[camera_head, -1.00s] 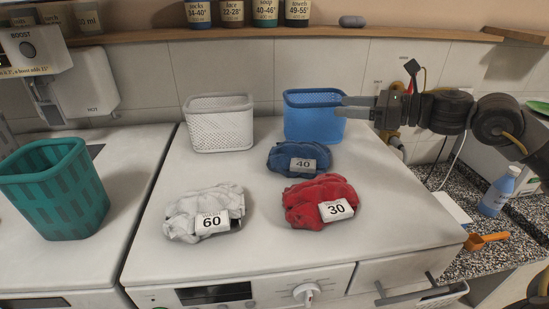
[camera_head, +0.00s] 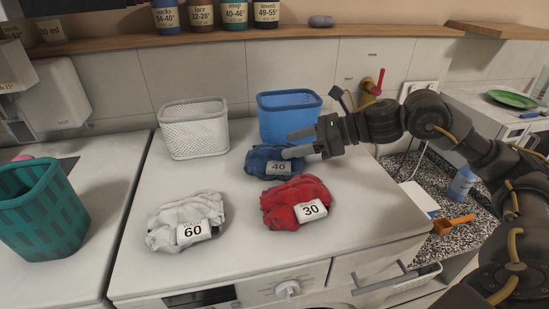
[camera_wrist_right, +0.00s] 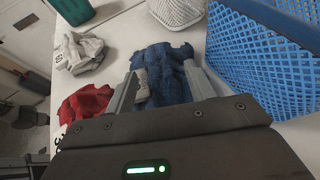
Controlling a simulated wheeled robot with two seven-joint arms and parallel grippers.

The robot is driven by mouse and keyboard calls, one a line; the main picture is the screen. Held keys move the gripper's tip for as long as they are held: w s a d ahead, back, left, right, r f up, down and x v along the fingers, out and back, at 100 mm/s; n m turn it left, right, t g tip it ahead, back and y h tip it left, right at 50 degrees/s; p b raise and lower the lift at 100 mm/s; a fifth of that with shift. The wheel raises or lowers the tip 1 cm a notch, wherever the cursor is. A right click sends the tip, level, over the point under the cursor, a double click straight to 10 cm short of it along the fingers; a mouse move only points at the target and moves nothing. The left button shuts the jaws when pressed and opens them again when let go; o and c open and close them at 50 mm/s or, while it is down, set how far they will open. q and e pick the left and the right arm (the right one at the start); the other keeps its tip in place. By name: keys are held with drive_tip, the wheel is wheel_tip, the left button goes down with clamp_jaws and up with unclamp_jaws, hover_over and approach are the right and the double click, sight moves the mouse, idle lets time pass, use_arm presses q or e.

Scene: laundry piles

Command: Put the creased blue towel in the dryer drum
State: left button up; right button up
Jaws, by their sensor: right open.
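The creased blue towel (camera_head: 262,158) lies bunched on the white machine top, with a white tag reading 40. It also shows in the right wrist view (camera_wrist_right: 165,75), between the finger tips. My right gripper (camera_head: 294,143) is open, its fingers pointing left at the towel's right side. In the right wrist view the two fingers (camera_wrist_right: 160,88) stand apart on either side of the towel, and I cannot tell whether they touch it. My left gripper is not in view. The dryer drum is not visible.
A red bundle (camera_head: 290,196) tagged 30 and a white bundle (camera_head: 178,212) tagged 60 lie in front. A blue basket (camera_head: 288,118) and a white basket (camera_head: 194,132) stand behind. A teal basket (camera_head: 45,215) stands at left. The worktop at right holds an orange scoop (camera_head: 452,225).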

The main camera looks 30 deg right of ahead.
sight(277, 147)
drive_tip(key=a+p, duration=0.1)
drive_tip(key=w+a+p, duration=0.1)
drive_tip(key=p, duration=0.1)
drive_tip(key=shift+w+a, duration=0.25)
drive_tip(key=shift+w+a+f+p, duration=0.4)
drive_tip(key=shift+w+a+f, duration=0.2)
drive_tip(key=shift+a+f, duration=0.05)
drive_tip(key=shift+w+a+f, duration=0.1)
drive_tip(key=shift+a+f, duration=0.05)
drive_tip(key=shift+c, duration=0.8)
drive_tip(key=c, duration=1)
